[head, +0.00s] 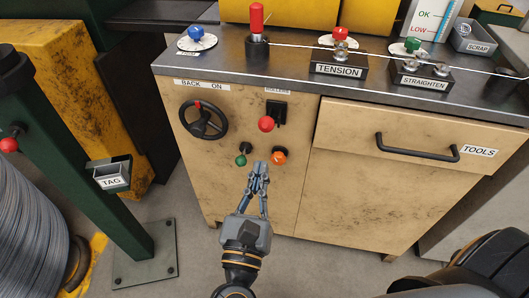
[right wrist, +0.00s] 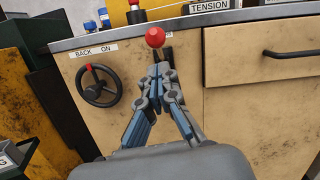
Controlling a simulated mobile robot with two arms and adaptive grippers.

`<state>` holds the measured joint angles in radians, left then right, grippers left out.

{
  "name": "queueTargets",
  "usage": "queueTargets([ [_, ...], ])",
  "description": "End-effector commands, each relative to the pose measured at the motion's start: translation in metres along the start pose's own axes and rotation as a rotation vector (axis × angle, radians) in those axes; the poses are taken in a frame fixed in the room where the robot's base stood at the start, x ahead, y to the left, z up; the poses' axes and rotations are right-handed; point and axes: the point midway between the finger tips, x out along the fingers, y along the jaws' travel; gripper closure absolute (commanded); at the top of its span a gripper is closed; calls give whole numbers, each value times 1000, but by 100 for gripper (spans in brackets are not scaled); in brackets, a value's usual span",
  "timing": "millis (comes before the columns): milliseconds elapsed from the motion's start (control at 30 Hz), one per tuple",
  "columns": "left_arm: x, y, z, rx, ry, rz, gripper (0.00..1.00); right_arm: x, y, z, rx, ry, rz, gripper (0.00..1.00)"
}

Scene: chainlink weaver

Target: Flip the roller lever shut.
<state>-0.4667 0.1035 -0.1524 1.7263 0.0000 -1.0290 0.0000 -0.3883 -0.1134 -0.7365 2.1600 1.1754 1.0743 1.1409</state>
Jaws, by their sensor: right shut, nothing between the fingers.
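The roller lever is a red ball knob (head: 266,124) on a black mount (head: 278,112) on the tan cabinet front, under a small label that seems to read "ROLLERS". The knob stands out from the cabinet face. In the right wrist view the red knob (right wrist: 155,37) shows just above my fingertips. My right gripper (head: 260,167) is shut and empty, below the knob in the head view and apart from it there. It also shows in the right wrist view (right wrist: 159,70), where its fingers hide part of the mount. My left gripper is not in view.
A black handwheel (head: 204,120) is left of the lever. A green knob (head: 241,160) and an orange-red button (head: 279,156) sit below it, close to my fingers. A drawer handle (head: 417,150) is at right. A red-handled post (head: 257,20) stands on the worktop.

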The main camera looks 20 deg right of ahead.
Motion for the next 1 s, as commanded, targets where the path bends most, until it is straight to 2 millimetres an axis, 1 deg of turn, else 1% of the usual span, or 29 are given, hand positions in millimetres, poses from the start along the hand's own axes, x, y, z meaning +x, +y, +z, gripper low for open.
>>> queueTargets([
  [33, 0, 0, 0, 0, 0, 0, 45, -11, 0, -2, -4, 4, 3, 100],
  [100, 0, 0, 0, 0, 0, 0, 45, -24, 0, -3, -4, 5, 3, 100],
  [200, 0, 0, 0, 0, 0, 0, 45, -38, 1, -3, -5, 7, 2, 100],
  [300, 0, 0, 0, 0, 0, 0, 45, -46, 0, -3, -4, 6, 1, 100],
  [467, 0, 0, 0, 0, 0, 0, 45, -50, 0, -3, -4, 6, 1, 100],
  [933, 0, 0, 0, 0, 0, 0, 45, -50, 0, -4, -6, 6, 1, 100],
  [1000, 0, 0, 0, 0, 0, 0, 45, -49, 3, -3, -26, -8, 13, 100],
])
